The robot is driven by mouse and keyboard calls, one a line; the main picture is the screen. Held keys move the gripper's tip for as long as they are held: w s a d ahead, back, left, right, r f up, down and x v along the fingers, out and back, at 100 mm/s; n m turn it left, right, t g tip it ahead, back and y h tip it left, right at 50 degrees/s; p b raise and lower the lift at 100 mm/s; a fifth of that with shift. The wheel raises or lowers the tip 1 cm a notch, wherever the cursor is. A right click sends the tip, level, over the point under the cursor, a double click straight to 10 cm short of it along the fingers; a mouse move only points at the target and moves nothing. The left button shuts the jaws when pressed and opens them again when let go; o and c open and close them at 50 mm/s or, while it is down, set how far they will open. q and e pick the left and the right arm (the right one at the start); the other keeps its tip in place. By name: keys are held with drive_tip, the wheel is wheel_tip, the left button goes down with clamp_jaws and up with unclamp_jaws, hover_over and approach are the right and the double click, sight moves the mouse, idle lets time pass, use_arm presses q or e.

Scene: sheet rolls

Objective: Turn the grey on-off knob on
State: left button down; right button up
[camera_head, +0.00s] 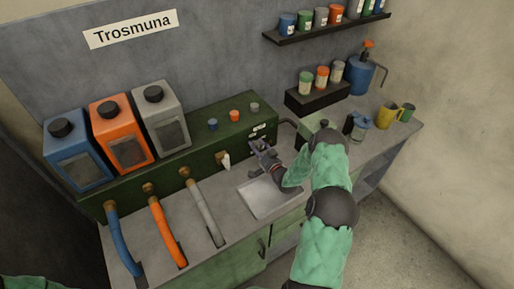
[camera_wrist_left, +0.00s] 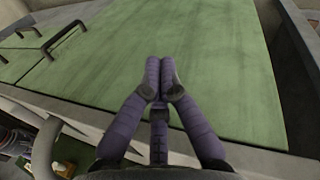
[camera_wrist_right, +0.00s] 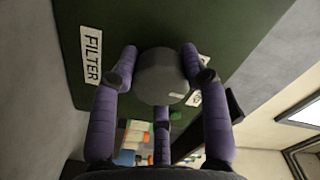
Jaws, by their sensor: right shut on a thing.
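A round grey knob (camera_wrist_right: 163,78) sits on the front of the dark green box, beside a white FILTER label (camera_wrist_right: 91,55) in the right wrist view. My right gripper (camera_wrist_right: 161,68) is shut on the knob, with purple fingers on both sides of it. A second white label (camera_wrist_right: 194,98) is partly hidden behind a finger. In the head view my right gripper (camera_head: 260,148) is at the right part of the green box (camera_head: 200,157) and hides the knob there. My left gripper (camera_wrist_left: 161,80) is shut and empty, in front of a green panel (camera_wrist_left: 220,75).
Blue, orange and grey tanks (camera_head: 124,134) stand on the left, above blue, orange and grey hoses (camera_head: 165,232). A pale tray (camera_head: 266,197) lies on the counter below my right gripper. Yellow and green mugs (camera_head: 388,114) stand at the right, and shelves with jars (camera_head: 322,16) hang above.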

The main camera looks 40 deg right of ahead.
drive_tip(key=m+b, duration=0.2)
drive_tip(key=m, duration=0.1)
drive_tip(key=shift+m, duration=0.3)
drive_tip(key=m+b, duration=0.1)
drive_tip(key=m, duration=0.3)
drive_tip(key=shift+m, duration=0.3)
drive_tip(key=m+b, duration=0.1)
drive_tip(key=m, duration=0.3)
drive_tip(key=shift+m, duration=0.3)
drive_tip(key=shift+m+b, duration=0.35)
drive_tip(key=shift+m, duration=1.95)
drive_tip(key=o, duration=1.2)
drive_tip(key=shift+c, duration=0.2)
